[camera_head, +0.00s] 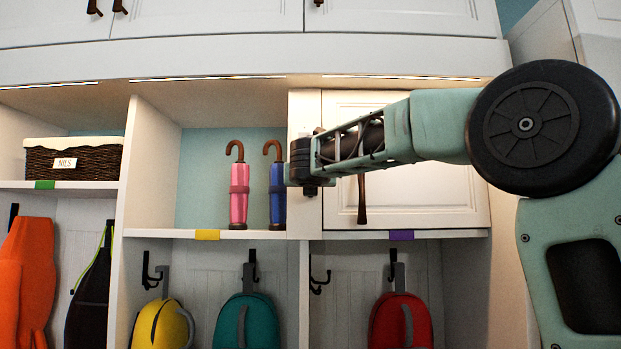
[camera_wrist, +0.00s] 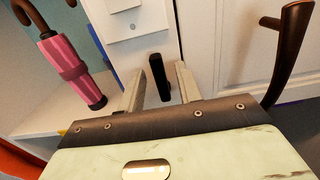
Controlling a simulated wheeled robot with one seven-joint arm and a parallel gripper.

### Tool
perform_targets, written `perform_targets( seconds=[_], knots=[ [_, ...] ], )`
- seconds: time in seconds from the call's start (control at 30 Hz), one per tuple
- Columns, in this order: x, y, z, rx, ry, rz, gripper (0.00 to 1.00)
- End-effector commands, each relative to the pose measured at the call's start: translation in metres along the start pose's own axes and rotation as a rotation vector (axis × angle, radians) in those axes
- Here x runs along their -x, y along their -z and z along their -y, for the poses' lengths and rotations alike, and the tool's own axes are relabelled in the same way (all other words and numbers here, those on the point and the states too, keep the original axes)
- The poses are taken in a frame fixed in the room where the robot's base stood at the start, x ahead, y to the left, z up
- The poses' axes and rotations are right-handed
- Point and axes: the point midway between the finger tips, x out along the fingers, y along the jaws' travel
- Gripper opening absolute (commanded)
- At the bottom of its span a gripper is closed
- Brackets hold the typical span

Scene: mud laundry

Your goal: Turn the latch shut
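The latch (camera_wrist: 159,76) is a dark elongated bar on the white post left of a cabinet door (camera_wrist: 225,45). In the wrist view it lies lengthwise between the two fingers of my gripper (camera_wrist: 160,80). The fingers are apart, with a gap on each side of the latch; I cannot tell whether either touches it. In the head view my gripper (camera_head: 303,166) is in front of the post and hides the latch. The white door also shows in the head view (camera_head: 440,170) and looks closed, with a dark handle (camera_head: 362,200).
A pink umbrella (camera_head: 239,195) and a blue umbrella (camera_head: 277,195) stand in the open cubby just left of my gripper. A wicker basket (camera_head: 72,160) is further left. Yellow (camera_head: 165,325), teal (camera_head: 245,322) and red (camera_head: 400,322) backpacks hang below.

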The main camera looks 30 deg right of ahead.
Motion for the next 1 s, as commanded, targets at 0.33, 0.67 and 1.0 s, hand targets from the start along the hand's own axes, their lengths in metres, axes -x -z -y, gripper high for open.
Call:
perform_targets(
  seconds=[0.33,0.67,1.0],
  knots=[
    [-0.0005,0.0005,0.0,0.0,0.0,0.0,0.07],
    [-0.0004,0.0013,0.0004,-0.012,0.0,0.0,0.0],
    [-0.0003,0.005,0.0051,-0.177,0.0,0.001,0.0]
  ],
)
